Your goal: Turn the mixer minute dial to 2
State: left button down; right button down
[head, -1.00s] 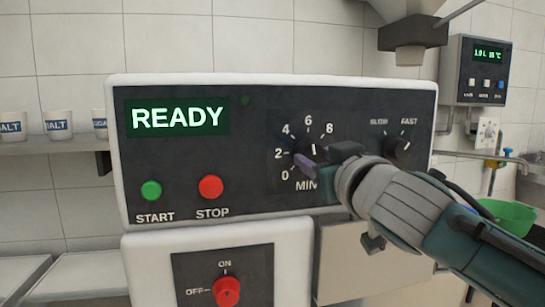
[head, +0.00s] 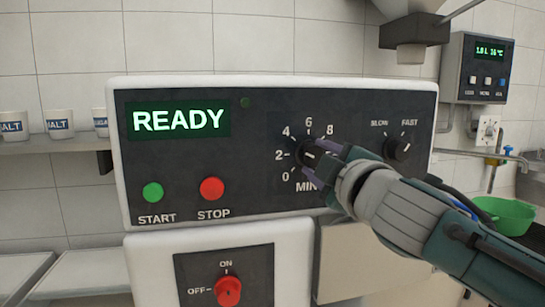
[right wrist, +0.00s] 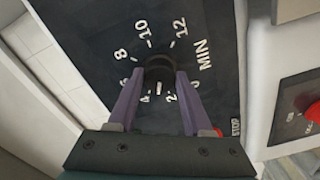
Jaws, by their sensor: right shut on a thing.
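The black minute dial (head: 306,154) sits on the mixer's dark control panel, inside a ring of white numbers. It also shows in the right wrist view (right wrist: 158,73). Its white pointer mark lies nearly level in the head view, facing left toward about 2. In the right wrist view it faces down, between about 4 and 2. My right gripper (head: 320,157) is shut on the dial, with one purple finger on each side (right wrist: 159,80). The fingers and wrist cover some of the right-hand numbers in the head view. My left gripper is not in view.
The speed knob (head: 397,149) is close above my right wrist. The green START button (head: 153,193) and red STOP button (head: 211,188) are left of the dial. A red ON/OFF knob (head: 228,291) is below. The display (head: 179,119) reads READY.

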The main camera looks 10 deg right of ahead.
jog(key=n, duration=0.4)
jog(key=shift+r+n+p, duration=0.1)
jog(key=shift+n+p, duration=0.2)
jog(key=shift+n, duration=0.1)
dwell(0.5)
jog(key=shift+c, duration=1.6)
grip_release()
jog(key=shift+s, duration=0.1)
jog(key=shift+s, duration=0.35)
jog(key=s+p, duration=0.1)
jog(key=s, duration=0.8)
jog(key=shift+d, duration=0.2)
